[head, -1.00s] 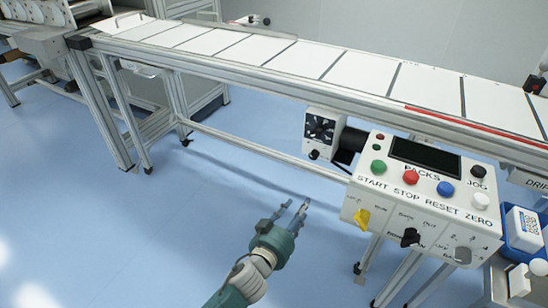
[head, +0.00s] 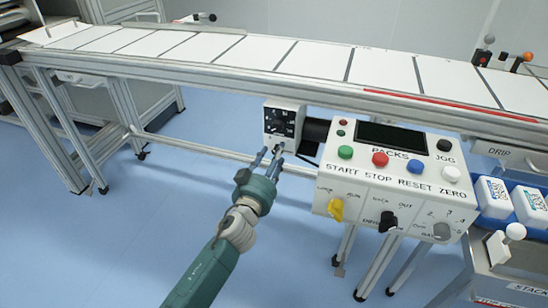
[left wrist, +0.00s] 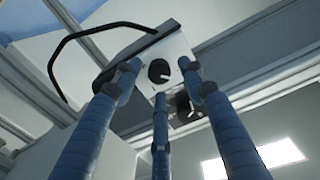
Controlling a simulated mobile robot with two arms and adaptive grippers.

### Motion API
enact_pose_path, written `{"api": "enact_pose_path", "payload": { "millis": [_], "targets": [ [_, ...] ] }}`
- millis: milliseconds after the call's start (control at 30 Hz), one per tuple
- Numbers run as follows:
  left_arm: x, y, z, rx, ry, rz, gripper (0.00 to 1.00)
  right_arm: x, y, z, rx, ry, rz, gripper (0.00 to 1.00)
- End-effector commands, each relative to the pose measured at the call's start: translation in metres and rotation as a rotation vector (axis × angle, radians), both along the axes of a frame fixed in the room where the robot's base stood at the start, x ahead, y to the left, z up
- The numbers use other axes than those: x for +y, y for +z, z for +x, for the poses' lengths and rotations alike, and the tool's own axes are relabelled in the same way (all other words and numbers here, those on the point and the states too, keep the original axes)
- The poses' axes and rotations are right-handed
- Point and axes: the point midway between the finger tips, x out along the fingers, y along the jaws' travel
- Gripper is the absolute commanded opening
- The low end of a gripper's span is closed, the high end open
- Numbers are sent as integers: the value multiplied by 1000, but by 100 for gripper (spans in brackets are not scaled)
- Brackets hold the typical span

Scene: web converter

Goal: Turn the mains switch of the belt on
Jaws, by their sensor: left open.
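A pale drive box (head: 283,122) with a black speed dial on its face hangs under the conveyor belt's front rail in the head view. In the left wrist view the box (left wrist: 178,52) shows a round black knob (left wrist: 159,71), and a second dark part lies partly behind a finger. I cannot tell which is the mains switch. My left gripper (head: 269,158) is open and empty just in front of the box's lower part, its fingertips overlapping that edge. In the left wrist view its three fingers (left wrist: 160,88) spread around the knob; contact is unclear. My right gripper is out of view.
A control panel (head: 395,170) with coloured buttons, a yellow knob (head: 336,209) and a black knob (head: 388,221) stands right of the gripper. The belt (head: 318,58) runs above. White bottles (head: 494,197) stand in a blue crate at right. Open floor lies left.

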Motion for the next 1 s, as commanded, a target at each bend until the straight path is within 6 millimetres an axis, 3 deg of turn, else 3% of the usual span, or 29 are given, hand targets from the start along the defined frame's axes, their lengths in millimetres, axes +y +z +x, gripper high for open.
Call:
{"api": "enact_pose_path", "payload": {
  "millis": [333,533,1000],
  "targets": [
    [-1,0,4,0,0,1,39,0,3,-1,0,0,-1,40],
    [-1,0,4,0,0,1,0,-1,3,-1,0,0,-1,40],
    [-1,3,4,-18,0,43,0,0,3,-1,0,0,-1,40]
  ]
}}
